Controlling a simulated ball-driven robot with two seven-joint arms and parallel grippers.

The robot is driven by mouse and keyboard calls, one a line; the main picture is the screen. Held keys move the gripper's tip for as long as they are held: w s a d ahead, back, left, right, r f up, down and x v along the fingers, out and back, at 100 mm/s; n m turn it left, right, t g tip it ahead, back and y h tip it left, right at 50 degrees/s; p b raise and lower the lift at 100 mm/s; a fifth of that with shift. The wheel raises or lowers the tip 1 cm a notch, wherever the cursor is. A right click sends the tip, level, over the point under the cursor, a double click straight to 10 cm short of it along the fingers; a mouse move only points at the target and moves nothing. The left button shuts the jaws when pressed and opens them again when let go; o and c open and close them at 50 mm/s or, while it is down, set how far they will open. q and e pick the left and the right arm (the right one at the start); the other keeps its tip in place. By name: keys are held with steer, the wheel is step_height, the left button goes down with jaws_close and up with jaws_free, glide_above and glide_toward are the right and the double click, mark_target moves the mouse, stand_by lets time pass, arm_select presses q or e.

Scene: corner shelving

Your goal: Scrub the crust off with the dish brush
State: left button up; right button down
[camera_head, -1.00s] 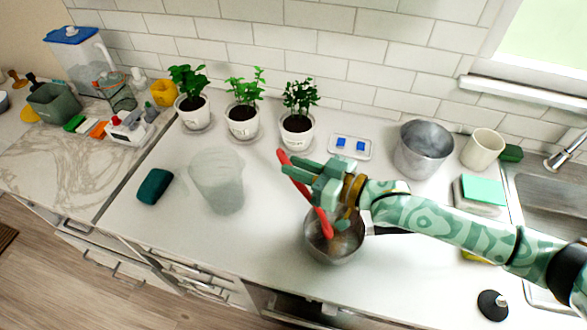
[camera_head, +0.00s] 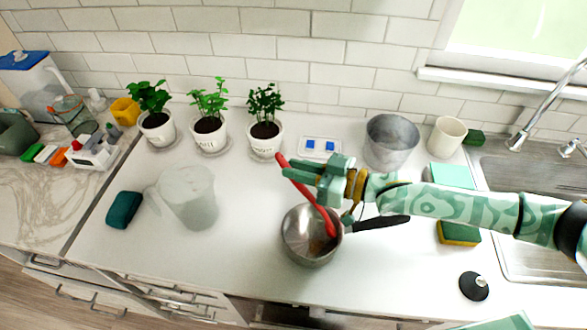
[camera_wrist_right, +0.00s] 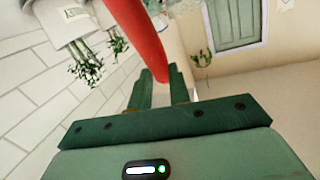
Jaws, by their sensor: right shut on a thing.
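The metal saucepan (camera_head: 296,243) stands on the white counter, its black handle (camera_head: 378,223) pointing right. A brownish patch, seemingly the crust (camera_head: 318,246), shows on its inside bottom. My right gripper (camera_head: 322,180) is shut on the red dish brush (camera_head: 305,192), above the pan's far rim. The brush slants down to the right, its lower end inside the pan near the right wall; whether it touches the bottom I cannot tell. In the right wrist view the red handle (camera_wrist_right: 138,35) runs between the fingers (camera_wrist_right: 160,88). My left gripper is not in view.
Potted plants (camera_head: 208,130) line the wall. A grey metal pot (camera_head: 390,142) and a cream cup (camera_head: 446,137) stand behind my arm. A translucent jug (camera_head: 187,198) is left of the pan. A sponge (camera_head: 459,233) and black lid (camera_head: 474,286) lie right, near the sink (camera_head: 540,265).

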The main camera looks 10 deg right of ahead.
steer(key=shift+w, duration=0.1)
steer(key=shift+a+p, duration=0.5)
steer(key=shift+a, duration=0.35)
steer(key=a+p, duration=0.2)
steer(key=a, duration=0.4)
steer(key=shift+s+a, duration=0.15)
steer(key=shift+s, duration=0.05)
step_height(320, 180, up, 7)
steer(key=p, duration=0.6)
steer(key=shift+p, duration=0.35)
